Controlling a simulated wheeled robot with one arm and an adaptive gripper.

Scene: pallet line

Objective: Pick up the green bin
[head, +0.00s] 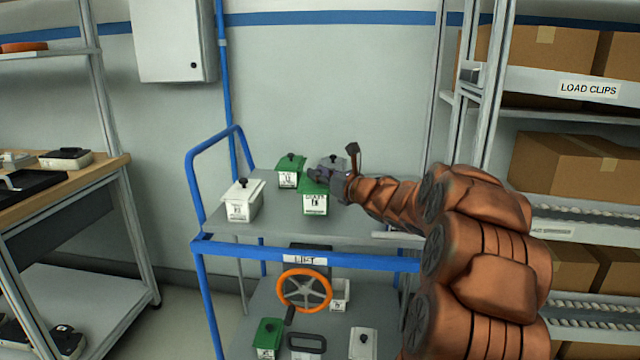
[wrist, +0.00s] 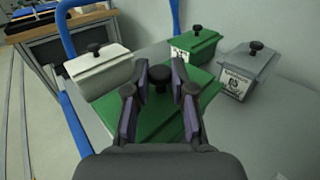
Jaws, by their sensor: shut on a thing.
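A green bin (head: 315,203) with a white label is on the grey top of a blue-framed cart. Its green lid (wrist: 150,118) fills the middle of the wrist view, with a dark knob (wrist: 160,78) on top. My gripper (head: 320,178) reaches in from the right, over this bin. In the wrist view my gripper (wrist: 160,80) has its fingers on both sides of the knob, shut on it. A second green bin (head: 289,178) stands behind it to the left, also in the wrist view (wrist: 195,44). I cannot tell whether the held bin touches the cart.
A white bin (head: 241,204) stands close on the left and a grey bin (wrist: 245,72) close behind on the right. The cart's blue handle (head: 190,165) rises at the left. The lower shelf holds an orange handwheel (head: 304,271) and more bins. Shelving (head: 575,85) stands right.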

